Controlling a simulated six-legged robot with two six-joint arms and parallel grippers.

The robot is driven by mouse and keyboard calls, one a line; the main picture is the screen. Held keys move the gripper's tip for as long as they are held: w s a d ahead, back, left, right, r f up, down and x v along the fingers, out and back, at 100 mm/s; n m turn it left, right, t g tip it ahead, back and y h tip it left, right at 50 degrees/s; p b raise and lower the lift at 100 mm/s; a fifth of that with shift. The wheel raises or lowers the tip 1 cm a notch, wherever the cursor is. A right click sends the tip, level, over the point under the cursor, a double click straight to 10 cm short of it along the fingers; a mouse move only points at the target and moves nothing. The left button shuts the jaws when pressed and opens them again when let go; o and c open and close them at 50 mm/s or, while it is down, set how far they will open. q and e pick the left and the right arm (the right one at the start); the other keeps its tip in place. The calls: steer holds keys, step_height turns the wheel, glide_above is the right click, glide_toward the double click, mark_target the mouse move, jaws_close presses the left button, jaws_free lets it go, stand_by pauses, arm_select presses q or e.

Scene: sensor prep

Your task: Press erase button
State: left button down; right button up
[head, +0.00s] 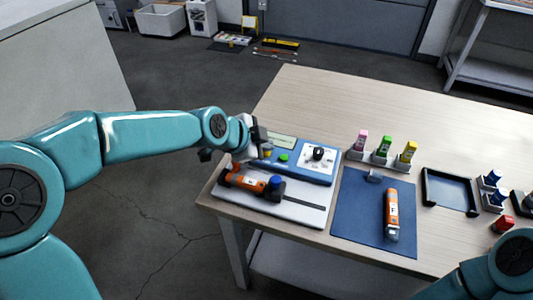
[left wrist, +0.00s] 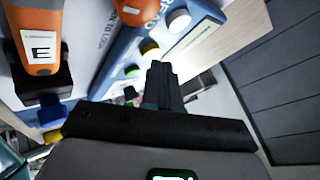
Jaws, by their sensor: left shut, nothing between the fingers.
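A blue and white control panel (head: 318,176) lies at the left part of the table. It bears a green button (head: 284,157), a yellow button (head: 267,152), a black knob (head: 318,153) and a small display (head: 281,140). I cannot read which button is marked erase. My left gripper (head: 263,140) is over the panel's left end, close to the yellow button. My right gripper is out of view.
Another orange device (head: 392,212) lies on a blue mat (head: 350,215). Pink, green and yellow bottles stand behind it. An empty dark tray (head: 449,190) is at the right.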

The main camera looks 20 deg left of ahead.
arm_select(q)
steer(key=shift+f+b, duration=0.4)
steer(key=shift+b, duration=0.15)
stand_by(0.6)
steer(key=shift+r, duration=0.1)
stand_by(0.3)
steer(key=shift+r+p, duration=0.45)
steer(key=shift+r, duration=0.25)
steer(key=shift+r+p, duration=1.6)
steer(key=shift+r, duration=0.95)
